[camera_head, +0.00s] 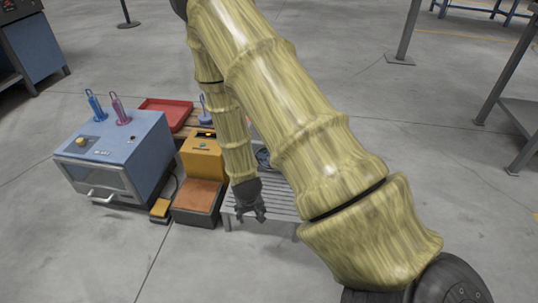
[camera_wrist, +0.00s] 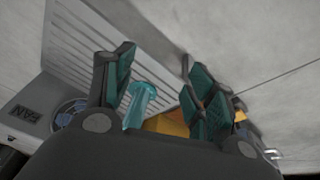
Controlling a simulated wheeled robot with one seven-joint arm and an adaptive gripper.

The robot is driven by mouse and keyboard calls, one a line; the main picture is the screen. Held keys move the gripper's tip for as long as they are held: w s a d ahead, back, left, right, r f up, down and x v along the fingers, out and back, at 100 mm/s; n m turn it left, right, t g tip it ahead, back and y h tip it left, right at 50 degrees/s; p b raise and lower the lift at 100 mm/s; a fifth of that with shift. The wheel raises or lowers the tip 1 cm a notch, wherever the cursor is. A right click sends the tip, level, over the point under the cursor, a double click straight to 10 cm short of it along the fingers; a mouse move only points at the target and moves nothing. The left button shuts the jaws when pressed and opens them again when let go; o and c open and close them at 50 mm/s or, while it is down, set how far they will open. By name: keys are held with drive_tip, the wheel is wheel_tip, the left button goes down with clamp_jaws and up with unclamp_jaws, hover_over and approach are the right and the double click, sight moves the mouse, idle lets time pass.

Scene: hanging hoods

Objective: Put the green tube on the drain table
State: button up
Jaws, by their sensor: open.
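My gripper (camera_head: 252,216) hangs fingers down over the near end of the grey slatted drain table (camera_head: 284,203). In the wrist view my gripper (camera_wrist: 164,88) has its teal-padded fingers spread apart. A blue-green, see-through tube (camera_wrist: 138,106), the only greenish one I see, shows between the fingers, closer to the left one. I cannot tell whether it touches that finger or what it rests on. The table's slats (camera_wrist: 85,45) show beyond the left finger. I cannot make out the green tube in the head view, where my arm covers part of the table.
A blue box (camera_head: 125,150) at left carries a blue tube (camera_head: 95,106) and a pink tube (camera_head: 119,110). A red tray (camera_head: 165,113), a yellow device (camera_head: 203,157) and a brown-topped block (camera_head: 197,198) crowd the table's left side. A fan unit (camera_wrist: 45,118) shows in the wrist view.

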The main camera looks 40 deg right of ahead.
drive_tip(key=s+a+f+n+g, duration=0.1)
drive_tip(key=s+a+f, duration=0.2)
drive_tip(key=s, duration=0.5)
drive_tip(key=s+a+f+n+y, duration=0.1)
drive_tip(key=s+a+f+n, duration=0.1)
drive_tip(key=s+a, duration=0.3)
drive_tip(key=s+a+f+n+g+y, duration=0.1)
drive_tip(key=s+a+f, duration=0.3)
drive_tip(key=s, duration=0.9)
drive_tip(key=shift+a+f+g, duration=0.15)
drive_tip(key=shift+a+g, duration=0.05)
drive_tip(key=shift+g, duration=0.1)
